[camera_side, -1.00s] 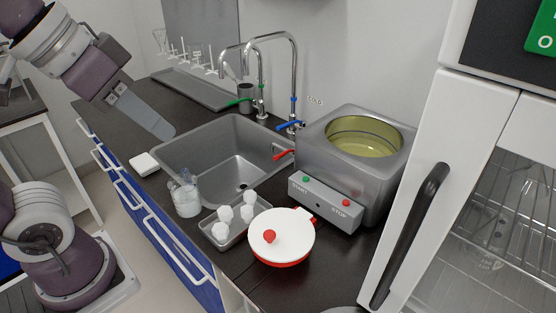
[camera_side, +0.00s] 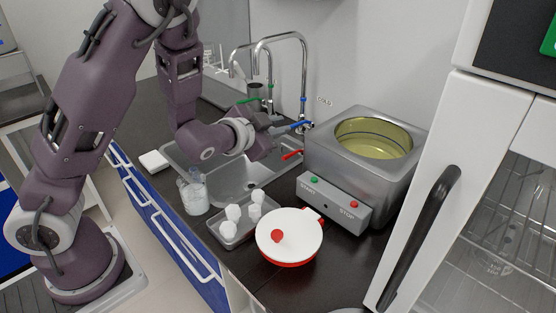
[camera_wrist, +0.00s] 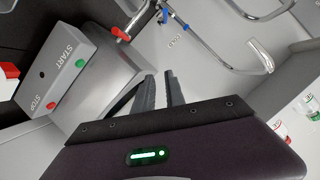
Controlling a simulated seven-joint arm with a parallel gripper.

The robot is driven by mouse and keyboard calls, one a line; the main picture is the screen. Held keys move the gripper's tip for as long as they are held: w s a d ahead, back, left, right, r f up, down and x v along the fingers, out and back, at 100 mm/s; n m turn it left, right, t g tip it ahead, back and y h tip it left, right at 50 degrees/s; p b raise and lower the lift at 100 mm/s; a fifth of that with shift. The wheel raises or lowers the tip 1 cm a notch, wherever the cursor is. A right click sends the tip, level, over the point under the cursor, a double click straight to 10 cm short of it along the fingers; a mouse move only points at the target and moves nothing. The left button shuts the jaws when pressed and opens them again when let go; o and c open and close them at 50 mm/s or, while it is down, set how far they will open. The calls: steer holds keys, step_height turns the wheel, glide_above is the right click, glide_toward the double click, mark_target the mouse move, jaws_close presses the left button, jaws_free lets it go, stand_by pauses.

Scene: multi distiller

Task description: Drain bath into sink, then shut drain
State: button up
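The bath (camera_side: 345,168) is a grey metal box with a round opening holding yellow liquid (camera_side: 372,146). Its red drain handle (camera_side: 292,154) sticks out on the side facing the sink and also shows in the wrist view (camera_wrist: 120,34). The sink (camera_side: 228,188) is a grey basin left of the bath, partly hidden by my arm. My gripper (camera_side: 272,136) hangs over the sink, left of the red handle and apart from it. In the wrist view, my gripper's two fingers (camera_wrist: 160,90) stand a narrow gap apart with nothing between them.
A control panel (camera_side: 333,200) with green START and red STOP buttons fronts the bath.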

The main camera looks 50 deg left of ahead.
mark_target(285, 157)
step_height(285, 157, down, 10)
steer(key=shift+r, duration=0.1)
steer(key=x, duration=0.5)
steer(key=shift+c, duration=0.2)
